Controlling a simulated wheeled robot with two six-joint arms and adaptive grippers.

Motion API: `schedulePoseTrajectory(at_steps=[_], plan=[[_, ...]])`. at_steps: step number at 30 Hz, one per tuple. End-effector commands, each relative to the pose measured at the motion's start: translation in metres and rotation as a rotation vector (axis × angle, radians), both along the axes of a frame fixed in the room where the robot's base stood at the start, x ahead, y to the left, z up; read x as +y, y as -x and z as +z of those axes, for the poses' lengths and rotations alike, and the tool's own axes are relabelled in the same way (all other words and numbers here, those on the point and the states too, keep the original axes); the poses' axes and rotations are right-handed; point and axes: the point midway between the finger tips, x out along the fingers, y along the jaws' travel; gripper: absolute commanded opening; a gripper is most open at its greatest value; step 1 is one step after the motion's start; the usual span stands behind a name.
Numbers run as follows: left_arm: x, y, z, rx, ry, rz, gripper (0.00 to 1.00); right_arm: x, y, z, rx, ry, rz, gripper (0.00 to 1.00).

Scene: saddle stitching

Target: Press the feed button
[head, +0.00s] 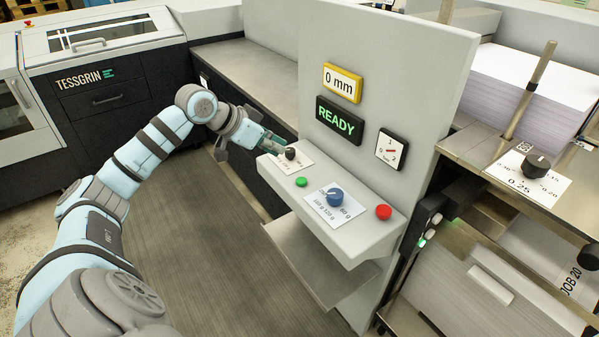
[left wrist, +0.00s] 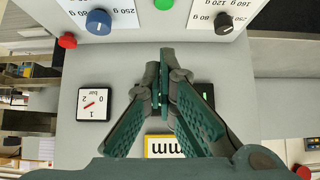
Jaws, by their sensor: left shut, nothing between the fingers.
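A control shelf (head: 365,236) juts from a pale upright panel (head: 400,75). A small green button (head: 301,182) sits on it between a black knob (head: 291,154) and a blue knob (head: 335,197); a red button (head: 383,211) is at its right end. No label naming the feed button is legible. My left gripper (head: 283,144) is shut and empty, close to the black knob in the head view. In the left wrist view its closed fingertips (left wrist: 163,78) point toward the green button (left wrist: 163,4), with a gap between them. My right gripper is not in view.
The panel carries a "0 mm" display (head: 342,83), a "READY" display (head: 339,123) and a small gauge (head: 391,149). A metal tray (head: 315,260) is below the shelf. A paper stack (head: 530,90) and another black knob (head: 537,164) are at right.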

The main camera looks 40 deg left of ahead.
Motion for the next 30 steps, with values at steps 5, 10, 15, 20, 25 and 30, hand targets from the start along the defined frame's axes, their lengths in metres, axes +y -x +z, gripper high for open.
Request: schedulePoseTrajectory(at_steps=[5, 10, 15, 20, 25, 30], plan=[[0.0, -0.001, -0.001, -0.001, 0.002, 0.003, 0.0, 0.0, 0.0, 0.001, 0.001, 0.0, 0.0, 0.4], [-0.003, -0.013, -0.012, -0.003, 0.006, 0.004, 0.0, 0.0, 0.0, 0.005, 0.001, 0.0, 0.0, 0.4], [-0.012, -0.036, -0.036, -0.002, 0.009, 0.004, 0.0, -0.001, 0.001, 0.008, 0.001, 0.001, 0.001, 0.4], [-0.018, -0.06, -0.062, -0.001, 0.008, 0.005, 0.0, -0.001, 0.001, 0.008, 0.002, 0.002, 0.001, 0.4], [-0.02, -0.068, -0.092, 0.003, 0.002, 0.004, 0.0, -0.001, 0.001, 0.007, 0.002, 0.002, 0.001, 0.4], [-0.02, -0.068, -0.109, 0.001, 0.001, 0.004, 0.0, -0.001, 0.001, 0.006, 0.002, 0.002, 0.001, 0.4]])
